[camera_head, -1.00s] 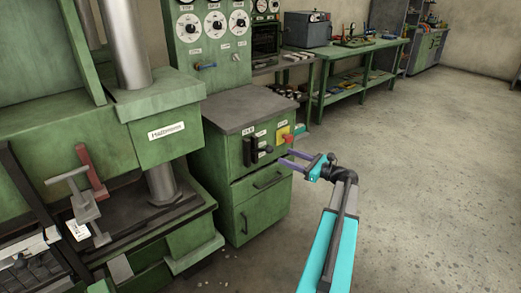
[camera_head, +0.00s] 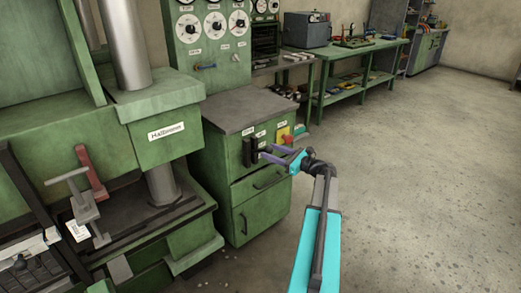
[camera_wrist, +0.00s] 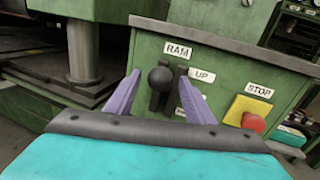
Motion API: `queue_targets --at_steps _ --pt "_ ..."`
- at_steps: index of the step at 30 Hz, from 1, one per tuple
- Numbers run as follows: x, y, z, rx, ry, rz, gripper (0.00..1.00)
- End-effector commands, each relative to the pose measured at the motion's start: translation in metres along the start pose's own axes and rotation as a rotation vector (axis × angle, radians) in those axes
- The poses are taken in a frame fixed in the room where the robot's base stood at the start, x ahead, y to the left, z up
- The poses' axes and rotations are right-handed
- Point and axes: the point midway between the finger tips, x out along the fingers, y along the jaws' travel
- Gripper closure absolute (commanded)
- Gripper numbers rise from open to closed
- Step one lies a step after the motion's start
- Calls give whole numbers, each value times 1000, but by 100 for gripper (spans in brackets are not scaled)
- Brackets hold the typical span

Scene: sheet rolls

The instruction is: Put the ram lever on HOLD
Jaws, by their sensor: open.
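The green control cabinet (camera_head: 232,134) carries the ram lever, a black knob (camera_wrist: 160,76) on a dark slotted plate (camera_wrist: 181,72) under a RAM label (camera_wrist: 178,50). An UP label (camera_wrist: 202,75) sits to the right of the plate's upper part. A lower label (camera_wrist: 183,112) is mostly hidden, and I cannot read HOLD anywhere. My gripper (camera_head: 265,151) is open in front of the cabinet. In the wrist view its purple fingers (camera_wrist: 160,88) stand to the left and right of the knob. I cannot tell whether either finger touches it.
A red stop button on a yellow box (camera_wrist: 246,110) sits right of the lever, close to the right finger. The cabinet's grey top (camera_head: 240,107) is clear. A green press (camera_head: 160,105) stands at left. The floor (camera_head: 420,150) at right is open.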

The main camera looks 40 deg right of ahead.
Motion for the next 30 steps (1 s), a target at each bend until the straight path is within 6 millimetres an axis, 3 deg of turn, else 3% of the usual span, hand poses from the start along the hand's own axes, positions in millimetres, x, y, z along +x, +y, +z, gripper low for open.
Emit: queue_targets --at_steps 6,12,25,30 --pt "32 0 0 0 -1 3 51" --pt "51 0 0 0 -1 2 51" --pt "57 0 0 0 -1 0 51" --pt "57 0 0 0 0 1 80"
